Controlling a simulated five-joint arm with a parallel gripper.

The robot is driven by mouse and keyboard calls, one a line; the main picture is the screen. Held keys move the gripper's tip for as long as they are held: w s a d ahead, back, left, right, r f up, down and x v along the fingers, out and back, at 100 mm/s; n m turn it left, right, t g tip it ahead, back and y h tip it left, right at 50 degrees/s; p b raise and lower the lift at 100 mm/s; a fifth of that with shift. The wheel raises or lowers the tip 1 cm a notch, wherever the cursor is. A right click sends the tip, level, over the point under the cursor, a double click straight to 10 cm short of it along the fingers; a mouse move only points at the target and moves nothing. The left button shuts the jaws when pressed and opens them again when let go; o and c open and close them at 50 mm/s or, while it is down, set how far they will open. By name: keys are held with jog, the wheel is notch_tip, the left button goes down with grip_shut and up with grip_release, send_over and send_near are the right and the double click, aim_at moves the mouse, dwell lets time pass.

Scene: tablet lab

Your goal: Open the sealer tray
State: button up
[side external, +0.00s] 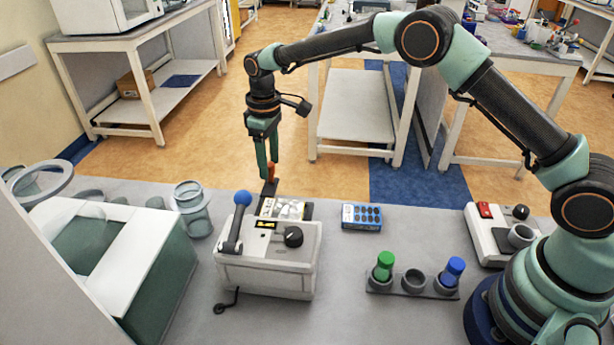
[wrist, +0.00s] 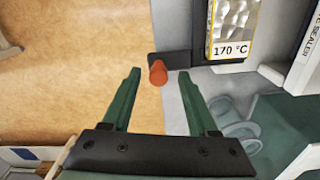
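The blister sealer (side external: 268,262) is a white box on the grey bench, with a blue-knobbed lever (side external: 236,225) and a black dial. A black bracket with an orange handle peg (wrist: 157,73) sticks out from the tray past the bench edge. My gripper (side external: 268,163) points down above the bracket. In the wrist view its green fingers (wrist: 159,73) are apart, with the peg between their tips; contact is not visible.
A blue blister pack (side external: 362,216) lies right of the sealer. A rack (side external: 412,284) holds green- and blue-capped bottles. A white device (side external: 500,236) stands at the right. Glass jars (side external: 192,212) and a large white-and-green box (side external: 150,262) are left.

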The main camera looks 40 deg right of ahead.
notch_tip(320, 180, up, 12)
dwell(0.6)
jog(key=s+d+r+m+t, duration=0.3)
jog(key=s+d+r, duration=0.6)
jog(key=s+r, duration=0.15)
jog(key=s+d+f+m+t, duration=0.1)
jog(key=s+d+f+m, duration=0.1)
jog(key=s, duration=0.5)
jog(key=s+d+f+m+t, duration=0.1)
jog(key=s+d+f, duration=0.1)
jog(key=s, duration=0.5)
jog(key=shift+s+d+f+m+t, duration=0.3)
jog(key=shift+s+d+f+m, duration=0.1)
jog(key=shift+f, duration=0.25)
